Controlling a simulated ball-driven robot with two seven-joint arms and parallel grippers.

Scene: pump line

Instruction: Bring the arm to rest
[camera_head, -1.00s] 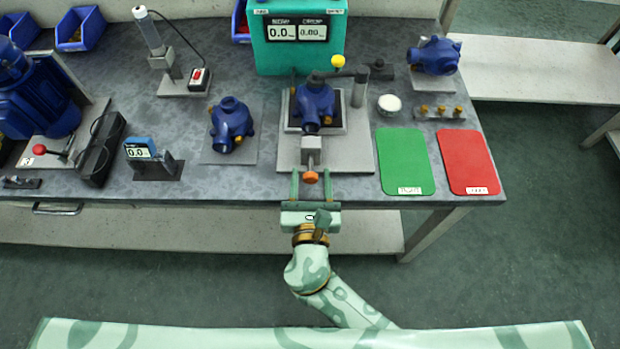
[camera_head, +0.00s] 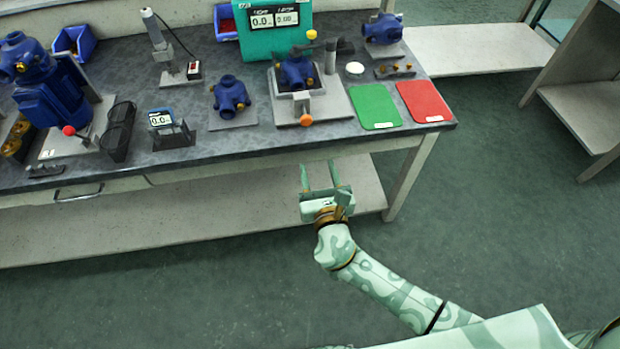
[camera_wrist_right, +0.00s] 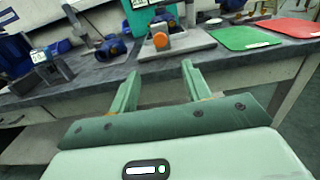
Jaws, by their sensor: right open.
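My right gripper (camera_head: 318,172) is open and empty in front of the bench's front edge, apart from everything on the bench. Its two green fingers also show in the right wrist view (camera_wrist_right: 160,80), pointing toward the bench with nothing between them. Beyond them stands the fixture (camera_head: 335,104) with an orange knob (camera_head: 306,120) and a blue pump (camera_head: 296,72) in it. The orange knob also shows in the right wrist view (camera_wrist_right: 161,40), clear of the fingers. My right arm reaches in from the lower right. My left gripper is not in view.
The bench (camera_head: 255,138) holds another blue pump (camera_head: 230,95), a small meter (camera_head: 163,118), a green mat (camera_head: 374,106), a red mat (camera_head: 424,101) and a large blue motor (camera_head: 50,100). A lower shelf (camera_head: 230,208) runs under the bench. The floor (camera_head: 500,220) at the right is clear.

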